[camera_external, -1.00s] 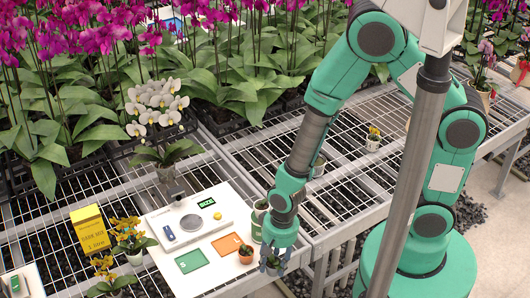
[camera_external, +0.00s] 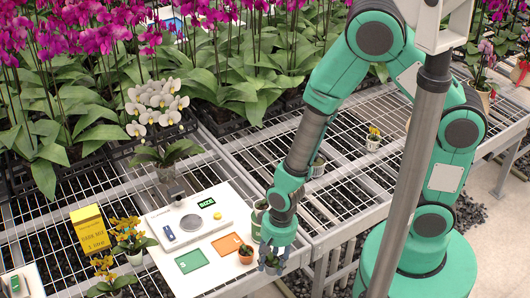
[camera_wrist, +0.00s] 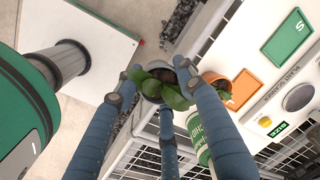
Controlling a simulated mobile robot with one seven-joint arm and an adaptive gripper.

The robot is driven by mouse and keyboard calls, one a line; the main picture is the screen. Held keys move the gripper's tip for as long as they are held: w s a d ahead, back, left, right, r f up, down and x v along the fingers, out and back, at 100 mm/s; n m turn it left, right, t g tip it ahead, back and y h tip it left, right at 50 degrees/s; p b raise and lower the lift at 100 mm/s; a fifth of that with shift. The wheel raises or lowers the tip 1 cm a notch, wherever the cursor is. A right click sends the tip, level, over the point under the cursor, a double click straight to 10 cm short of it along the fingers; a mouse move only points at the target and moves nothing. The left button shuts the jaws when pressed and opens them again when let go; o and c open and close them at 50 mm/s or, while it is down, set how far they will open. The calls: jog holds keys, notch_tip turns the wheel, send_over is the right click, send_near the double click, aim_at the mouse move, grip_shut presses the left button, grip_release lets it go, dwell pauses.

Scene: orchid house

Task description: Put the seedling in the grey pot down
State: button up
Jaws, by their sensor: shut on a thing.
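My gripper (camera_external: 273,262) is at the front right edge of the white board, pointing down. In the wrist view its blue-grey fingers (camera_wrist: 158,88) are closed around a seedling (camera_wrist: 172,94) with broad green leaves. Its grey pot (camera_wrist: 151,97) is mostly hidden by the leaves and fingers. In the external view the fingers cover most of the held pot, and I cannot tell whether its base touches anything.
A terracotta pot (camera_external: 245,255) with a small plant stands close left of my gripper, and a green container (camera_external: 257,222) behind it.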

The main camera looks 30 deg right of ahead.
jog(key=w+m, duration=0.1)
jog(key=w, duration=0.2)
jog(key=w+a+r+m+p, duration=0.1)
jog(key=w, duration=0.3)
jog(key=w+m, duration=0.1)
jog(key=w, duration=0.3)
jog(key=shift+a+r, duration=0.2)
jog(key=shift+a, duration=0.05)
jog(key=w+d+m+p, duration=0.1)
jog(key=w+d+m, duration=0.2)
jog(key=w, duration=0.8)
jog(key=w+d+m+p, duration=0.2)
jog(key=w+d+m, duration=0.2)
jog(key=w, duration=0.8)
jog(key=w+d+f+m+h+p, duration=0.1)
jog(key=w+d+m, duration=0.3)
jog(key=w+d, duration=0.3)
jog(key=shift+w+d+f+t, duration=0.1)
jog(key=shift+w+t, duration=0.1)
jog(key=shift+w, duration=1.05)
jog(key=shift+w+d+t, duration=0.1)
jog(key=shift+w+t, duration=0.1)
jog(key=shift+w, duration=1)
jog(key=shift+w, duration=0.1)
